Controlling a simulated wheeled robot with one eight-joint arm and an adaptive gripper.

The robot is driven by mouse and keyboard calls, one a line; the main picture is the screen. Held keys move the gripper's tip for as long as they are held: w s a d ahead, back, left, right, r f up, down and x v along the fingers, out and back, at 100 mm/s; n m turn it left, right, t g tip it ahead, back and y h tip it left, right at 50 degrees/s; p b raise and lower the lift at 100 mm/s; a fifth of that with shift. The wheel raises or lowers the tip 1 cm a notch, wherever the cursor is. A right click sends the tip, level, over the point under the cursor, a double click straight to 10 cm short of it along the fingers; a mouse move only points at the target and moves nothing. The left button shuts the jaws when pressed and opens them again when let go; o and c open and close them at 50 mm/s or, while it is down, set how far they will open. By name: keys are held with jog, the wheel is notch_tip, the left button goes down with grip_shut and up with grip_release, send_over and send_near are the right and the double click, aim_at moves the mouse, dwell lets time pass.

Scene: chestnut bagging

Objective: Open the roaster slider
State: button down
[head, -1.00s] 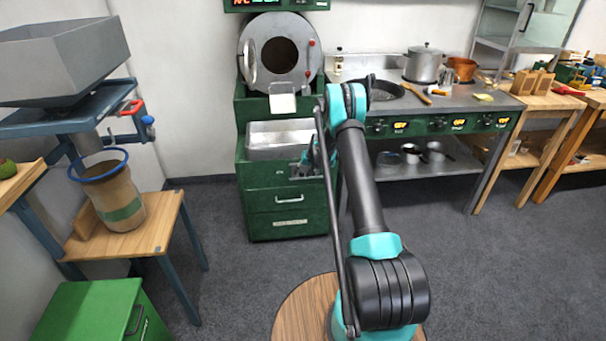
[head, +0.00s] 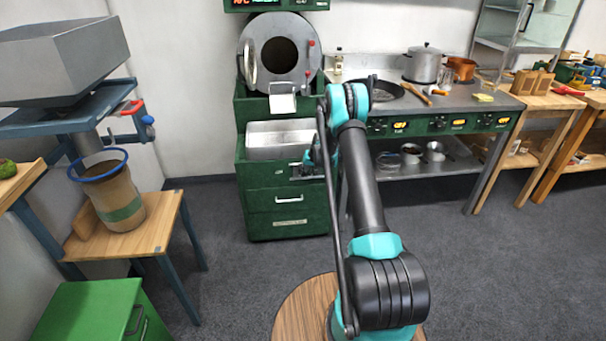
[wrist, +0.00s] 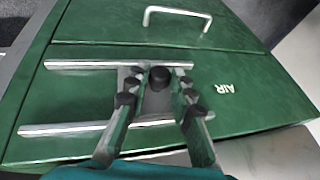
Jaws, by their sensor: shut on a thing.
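The roaster (head: 280,54) stands at the back, its round drum above a green cabinet (head: 288,202). In the wrist view, the roaster slider is a grey plate (wrist: 157,103) with a black knob (wrist: 159,77), sitting across two metal rails (wrist: 75,64) on a green panel marked AIR. The plate is towards the right part of the rails. My gripper (wrist: 156,90) is shut on the knob, with a finger on either side of it. In the head view my gripper is at the cabinet's upper right front, partly hidden by my arm; the slider cannot be made out there.
A metal tray (head: 262,142) sits on the cabinet left of my gripper. A drawer handle (wrist: 178,14) lies beyond the rails in the wrist view. A stove counter (head: 460,105) with pots stands to the right.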

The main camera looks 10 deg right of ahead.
jog(key=d, duration=0.7)
jog(key=shift+d, duration=0.3)
jog(key=c, duration=1.3)
grip_release()
jog(key=v, duration=1.2)
jog(key=shift+d, duration=0.1)
